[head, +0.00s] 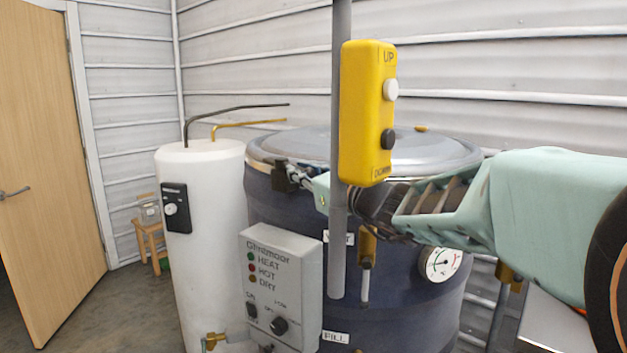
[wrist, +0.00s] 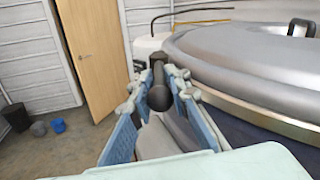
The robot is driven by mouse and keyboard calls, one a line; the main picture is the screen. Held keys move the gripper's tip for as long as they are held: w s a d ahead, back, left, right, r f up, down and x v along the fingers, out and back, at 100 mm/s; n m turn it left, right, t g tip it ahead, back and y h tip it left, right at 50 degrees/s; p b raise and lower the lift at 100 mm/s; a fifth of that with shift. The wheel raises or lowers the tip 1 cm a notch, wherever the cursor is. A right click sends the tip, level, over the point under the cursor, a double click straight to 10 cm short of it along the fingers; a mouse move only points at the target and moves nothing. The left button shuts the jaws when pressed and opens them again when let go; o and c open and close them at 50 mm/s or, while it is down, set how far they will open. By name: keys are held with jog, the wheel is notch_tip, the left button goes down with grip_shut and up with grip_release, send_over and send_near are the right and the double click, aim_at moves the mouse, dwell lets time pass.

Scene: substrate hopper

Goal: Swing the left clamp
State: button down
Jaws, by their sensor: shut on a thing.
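The left clamp (head: 284,176) is a dark block with a short metal rod at the left rim of the dark blue hopper (head: 400,315). My gripper (head: 314,186) reaches it from the right, passing behind the yellow pendant. In the wrist view, my gripper (wrist: 160,98) has its two pale blue fingers on either side of the clamp's dark round-ended handle (wrist: 158,96) and is shut on it. The hopper's grey lid (wrist: 225,55) lies just right of the fingers and looks closed. The pendant and its pole hide part of my gripper in the head view.
The yellow UP/DOWN pendant (head: 366,110) hangs on a grey pole in front of my arm. A grey control box (head: 280,285) and a white cylinder tank (head: 205,240) stand to the left. A wooden door (head: 45,170) and open floor are further left.

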jog(key=c, duration=2)
grip_release()
jog(key=shift+s, duration=0.1)
jog(key=shift+r+p, duration=0.1)
jog(key=shift+p, duration=0.2)
